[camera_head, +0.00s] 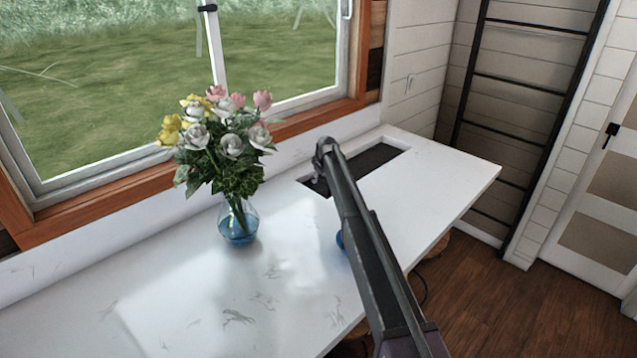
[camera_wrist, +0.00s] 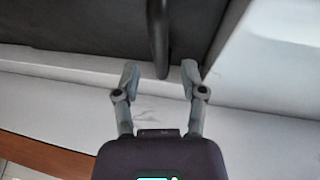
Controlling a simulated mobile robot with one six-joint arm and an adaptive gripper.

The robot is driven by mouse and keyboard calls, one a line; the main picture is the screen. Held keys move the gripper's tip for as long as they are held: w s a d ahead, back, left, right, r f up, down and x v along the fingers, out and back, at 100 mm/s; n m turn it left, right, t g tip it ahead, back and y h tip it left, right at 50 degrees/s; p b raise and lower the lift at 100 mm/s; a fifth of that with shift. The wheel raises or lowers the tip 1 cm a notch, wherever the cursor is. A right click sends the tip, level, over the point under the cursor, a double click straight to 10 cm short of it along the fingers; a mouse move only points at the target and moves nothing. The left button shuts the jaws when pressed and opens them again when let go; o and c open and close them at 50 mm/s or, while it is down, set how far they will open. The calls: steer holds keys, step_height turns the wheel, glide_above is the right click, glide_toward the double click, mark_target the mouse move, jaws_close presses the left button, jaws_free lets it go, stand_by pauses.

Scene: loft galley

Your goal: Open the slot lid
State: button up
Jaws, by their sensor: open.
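The slot lid (camera_head: 372,161) is a dark grey panel set in a long rectangular opening in the white counter, in the head view. In the wrist view the dark panel (camera_wrist: 70,25) fills the top, and a black bar-like handle (camera_wrist: 159,35) runs down from the top edge. My gripper (camera_wrist: 159,72) is open, its two fingers on either side of the bar's lower end, with a gap showing on both sides. In the head view my gripper (camera_head: 319,183) is over the left end of the slot, and my arm hides part of the lid.
A glass vase (camera_head: 238,222) of mixed flowers (camera_head: 225,140) stands on the counter (camera_head: 200,300), left of my arm. A window with a wooden frame (camera_head: 325,113) runs behind the counter. A blue object (camera_head: 340,239) is partly hidden behind my arm. The counter's right end is clear.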

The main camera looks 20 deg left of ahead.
steer(key=shift+w+a+f, duration=0.1)
steer(key=shift+f, duration=0.2)
jaws_close()
steer(key=shift+w, duration=0.1)
